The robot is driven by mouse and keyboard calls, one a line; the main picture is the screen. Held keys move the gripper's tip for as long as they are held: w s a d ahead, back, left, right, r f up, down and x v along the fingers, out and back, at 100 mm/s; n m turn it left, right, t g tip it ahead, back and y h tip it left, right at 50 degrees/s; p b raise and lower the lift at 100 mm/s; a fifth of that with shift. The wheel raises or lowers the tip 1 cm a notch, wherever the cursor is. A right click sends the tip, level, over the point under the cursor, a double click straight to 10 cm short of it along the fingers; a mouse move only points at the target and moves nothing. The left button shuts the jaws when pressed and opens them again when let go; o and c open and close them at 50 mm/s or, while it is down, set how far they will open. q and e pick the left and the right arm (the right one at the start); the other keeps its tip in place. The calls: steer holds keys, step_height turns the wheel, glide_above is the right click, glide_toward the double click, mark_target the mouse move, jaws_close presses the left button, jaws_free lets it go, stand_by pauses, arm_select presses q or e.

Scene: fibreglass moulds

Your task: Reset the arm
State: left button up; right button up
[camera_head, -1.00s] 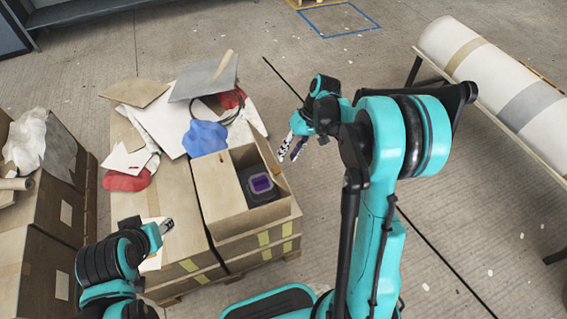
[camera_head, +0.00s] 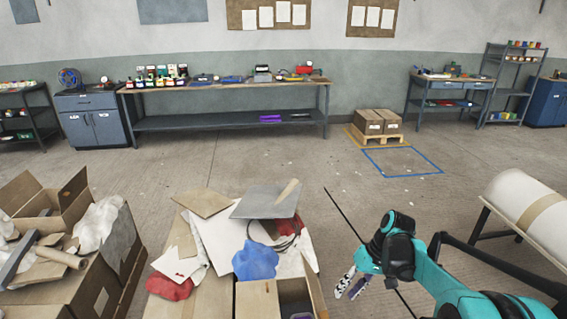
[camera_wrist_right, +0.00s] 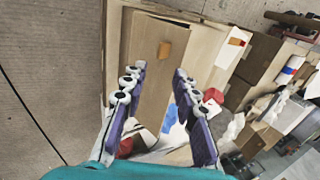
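My right arm, teal and black, comes in from the lower right in the head view. Its gripper (camera_head: 347,294) hangs over the floor, to the right of the cardboard box (camera_head: 262,300) at the bottom edge. In the right wrist view the same gripper (camera_wrist_right: 159,72) has its two purple-padded fingers apart with nothing between them. A cardboard panel (camera_wrist_right: 155,85) shows behind the gap, apart from the fingers as far as I can tell. My left arm and gripper are in neither current view.
Piled scraps with a blue cloth (camera_head: 255,260) and a grey board (camera_head: 265,202) lie left of my right gripper. Open cartons (camera_head: 125,255) stand at the far left. A white roll (camera_head: 535,208) rests on a stand at right. Bare floor (camera_head: 300,165) lies ahead, before a long workbench (camera_head: 225,121).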

steer(key=s+a+r+t+h, duration=0.2)
steer(key=s+t, duration=0.1)
steer(key=s, duration=0.5)
steer(key=s+a+r+t+h, duration=0.2)
steer(key=s+a+r+t, duration=0.1)
steer(key=s, duration=0.5)
steer(key=shift+s+a+t, duration=0.35)
steer(key=shift+s+t, duration=0.05)
steer(key=shift+t, duration=0.2)
steer(key=shift+r, duration=0.1)
stand_by(0.9)
